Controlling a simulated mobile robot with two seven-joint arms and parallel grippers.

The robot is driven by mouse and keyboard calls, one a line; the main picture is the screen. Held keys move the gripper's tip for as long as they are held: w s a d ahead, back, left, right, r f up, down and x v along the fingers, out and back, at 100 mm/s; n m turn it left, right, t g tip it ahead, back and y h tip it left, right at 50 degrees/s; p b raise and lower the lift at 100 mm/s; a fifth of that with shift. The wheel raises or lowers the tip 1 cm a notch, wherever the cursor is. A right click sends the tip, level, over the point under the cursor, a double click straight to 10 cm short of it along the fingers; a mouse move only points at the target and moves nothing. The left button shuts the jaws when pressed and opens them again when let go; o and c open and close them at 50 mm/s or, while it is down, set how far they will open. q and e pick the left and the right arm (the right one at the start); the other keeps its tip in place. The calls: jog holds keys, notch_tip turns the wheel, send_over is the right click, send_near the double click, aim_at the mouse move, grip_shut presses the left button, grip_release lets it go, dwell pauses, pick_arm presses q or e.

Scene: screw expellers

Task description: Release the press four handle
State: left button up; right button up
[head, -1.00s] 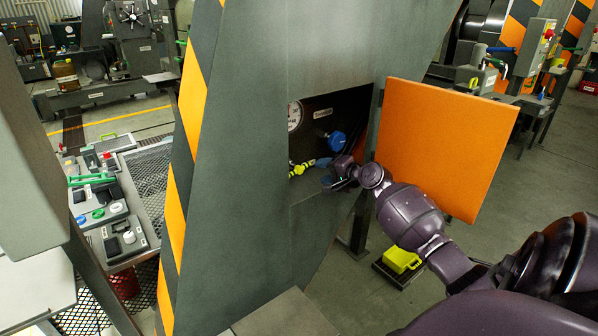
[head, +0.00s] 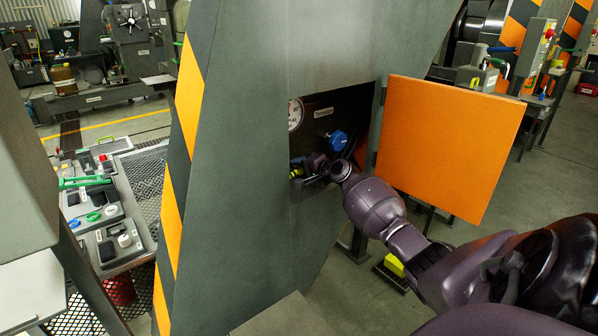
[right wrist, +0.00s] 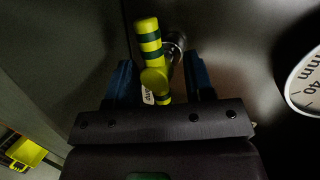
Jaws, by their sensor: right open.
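The press handle (right wrist: 150,60), yellow-green with dark green bands, sits in the dark recess behind the open orange door. In the right wrist view it stands between the two blue fingers of my right gripper (right wrist: 160,82). The fingers are apart, one on each side, and I see a gap on both sides of the handle. In the head view my right gripper (head: 312,168) is inside the recess, and only a small yellow end of the handle (head: 296,172) shows; the rest is hidden behind the gripper. My left gripper is out of view.
The orange door (head: 448,145) stands open right of the recess, close to my right arm. Inside the recess are a blue knob (head: 338,140) and a round gauge (head: 295,114). A control desk (head: 105,215) stands at the left, beyond the striped machine edge.

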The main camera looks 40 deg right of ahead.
jog(key=shift+w, duration=0.15)
grip_shut()
